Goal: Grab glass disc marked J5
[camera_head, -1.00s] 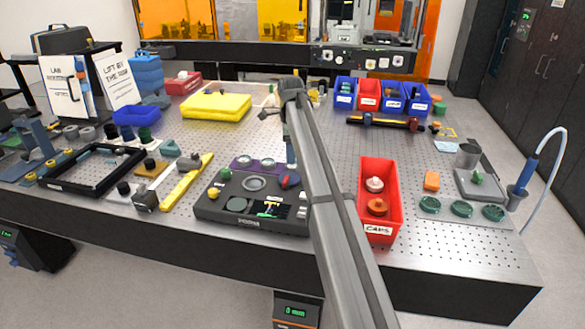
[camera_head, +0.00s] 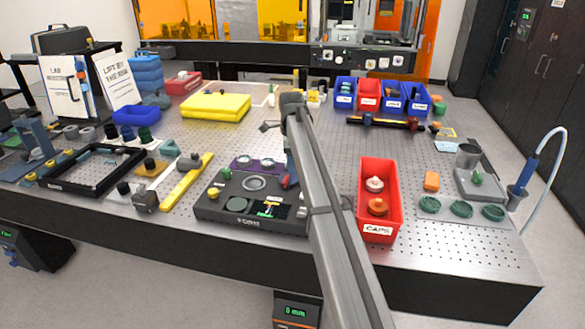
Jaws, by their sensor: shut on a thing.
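Two small clear glass discs, one on the left (camera_head: 243,162) and one on the right (camera_head: 267,163), lie on a purple pad (camera_head: 255,168) behind the dark interferometer unit (camera_head: 210,206). No J5 marking is readable. My gripper (camera_head: 290,168) hangs below the wrist, just right of the pad and mostly hidden by my own forearm. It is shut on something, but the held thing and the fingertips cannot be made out. A round plate (camera_head: 254,183) sits on top of the unit.
A red caps bin (camera_head: 378,230) stands close right of my arm. A yellow bar (camera_head: 187,182) and a black frame (camera_head: 90,184) lie at left. Green discs (camera_head: 461,209) lie on the right.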

